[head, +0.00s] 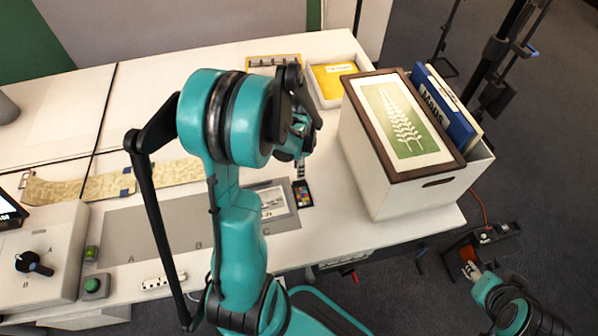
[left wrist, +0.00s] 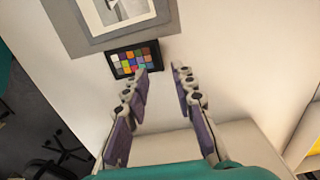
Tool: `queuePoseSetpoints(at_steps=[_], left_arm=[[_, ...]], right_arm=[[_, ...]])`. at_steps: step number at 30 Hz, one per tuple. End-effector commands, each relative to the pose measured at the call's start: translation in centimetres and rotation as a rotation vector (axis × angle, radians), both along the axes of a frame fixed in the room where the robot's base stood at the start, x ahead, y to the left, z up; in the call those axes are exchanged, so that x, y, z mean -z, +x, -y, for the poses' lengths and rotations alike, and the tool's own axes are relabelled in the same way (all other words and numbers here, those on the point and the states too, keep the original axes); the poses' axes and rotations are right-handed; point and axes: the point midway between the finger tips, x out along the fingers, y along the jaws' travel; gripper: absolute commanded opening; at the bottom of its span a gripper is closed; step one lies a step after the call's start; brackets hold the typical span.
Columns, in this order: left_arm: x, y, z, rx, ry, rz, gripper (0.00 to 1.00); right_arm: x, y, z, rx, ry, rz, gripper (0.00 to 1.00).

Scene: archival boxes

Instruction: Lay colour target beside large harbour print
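The colour target (head: 303,193), a small black card with coloured squares, lies on the white table at the right end of the grey mat (head: 124,248). It also shows in the left wrist view (left wrist: 134,60), close to the mat's edge; I cannot tell whether they touch. A framed greyish print (head: 273,203) lies on the mat near letter C, partly behind my arm. My left gripper (left wrist: 163,70) is open with nothing between its fingers, and one fingertip overlaps the target's near edge in view. My right gripper (head: 470,262) is low at the right, away from the table; its fingers are unclear.
A white box (head: 392,196) with a framed fern print (head: 402,122) on top and a blue folder (head: 443,108) stands right of the target. A tray with yellow contents (head: 331,80) is behind. A grey device (head: 52,250) stands at the left.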

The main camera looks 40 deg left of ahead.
Motion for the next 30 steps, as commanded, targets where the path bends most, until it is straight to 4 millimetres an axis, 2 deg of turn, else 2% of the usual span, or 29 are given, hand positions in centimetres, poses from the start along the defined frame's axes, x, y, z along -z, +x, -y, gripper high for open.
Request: queuePoseSetpoints(at_steps=[1,6,11,14,20,24,30], left_arm=[[-1.6,0.0,0.0,0.0,0.0,0.0,0.26],[-4.4,0.0,0.0,0.0,0.0,0.0,0.26],[-5.8,0.0,0.1,-0.002,0.001,0.002,0.26],[-6.8,0.0,0.8,-0.022,0.009,0.021,0.26],[-10.8,-0.5,4.9,-0.149,0.037,0.141,0.26],[-13.6,-1.6,8.4,-0.269,0.029,0.256,0.26],[-16.3,-3.7,12.9,-0.435,-0.033,0.418,0.26]], right_arm=[[-0.9,0.0,0.0,0.0,0.0,0.0,0.4],[-1.9,0.0,0.0,0.0,0.0,0.0,0.4],[-2.2,0.0,0.0,0.0,0.0,0.0,0.4],[-2.2,0.0,0.0,0.0,0.0,0.0,0.4],[-2.2,0.0,0.0,0.0,0.0,0.0,0.4],[-2.2,0.0,0.0,0.0,0.0,0.0,0.4],[-2.2,0.0,0.0,0.0,0.0,0.0,0.4]])
